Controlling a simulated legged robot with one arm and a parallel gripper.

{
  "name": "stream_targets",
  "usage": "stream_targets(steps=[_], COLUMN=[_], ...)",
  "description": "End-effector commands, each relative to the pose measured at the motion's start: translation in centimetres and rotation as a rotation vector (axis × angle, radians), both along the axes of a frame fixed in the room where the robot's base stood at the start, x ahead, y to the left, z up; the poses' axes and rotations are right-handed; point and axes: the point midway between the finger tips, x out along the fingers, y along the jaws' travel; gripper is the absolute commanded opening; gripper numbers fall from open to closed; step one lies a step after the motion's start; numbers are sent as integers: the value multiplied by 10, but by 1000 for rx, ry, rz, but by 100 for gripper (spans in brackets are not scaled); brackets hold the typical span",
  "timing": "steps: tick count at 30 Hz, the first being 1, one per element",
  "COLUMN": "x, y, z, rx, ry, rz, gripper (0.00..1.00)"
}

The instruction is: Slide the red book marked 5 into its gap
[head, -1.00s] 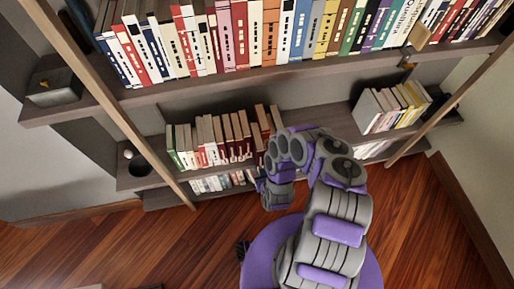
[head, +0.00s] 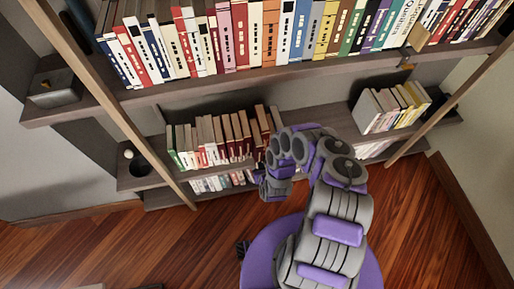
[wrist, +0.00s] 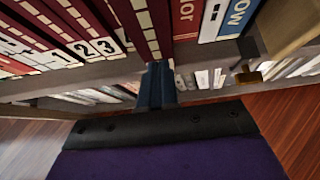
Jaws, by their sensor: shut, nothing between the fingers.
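In the wrist view, a row of dark red books with white number labels (wrist: 90,47) stands at upper left. The labels 2 and 3 are readable. A dark red book (wrist: 140,22) stands just above my gripper (wrist: 158,70), its number not readable. The two blue-grey fingers are together and empty, with their tips close to the lower end of that book; I cannot tell if they touch. I cannot make out a label 5 or the gap. In the head view, my gripper (head: 264,186) is beside the lower shelf's books, its fingers hard to see.
A red book (wrist: 187,18) and blue book (wrist: 238,18) stand right of the fingers. In the head view, a full upper shelf board (head: 300,72) runs above the arm. A bookend group (head: 392,105) stands at right.

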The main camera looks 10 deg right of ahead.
Motion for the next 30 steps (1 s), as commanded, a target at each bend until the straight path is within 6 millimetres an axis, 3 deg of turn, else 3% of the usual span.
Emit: stream_targets(steps=[16, 30], x=[30, 33], y=[0, 0], z=[1, 0], rx=[-1, -1], ry=[-3, -1], rz=[-1, -1], gripper=[0, 0])
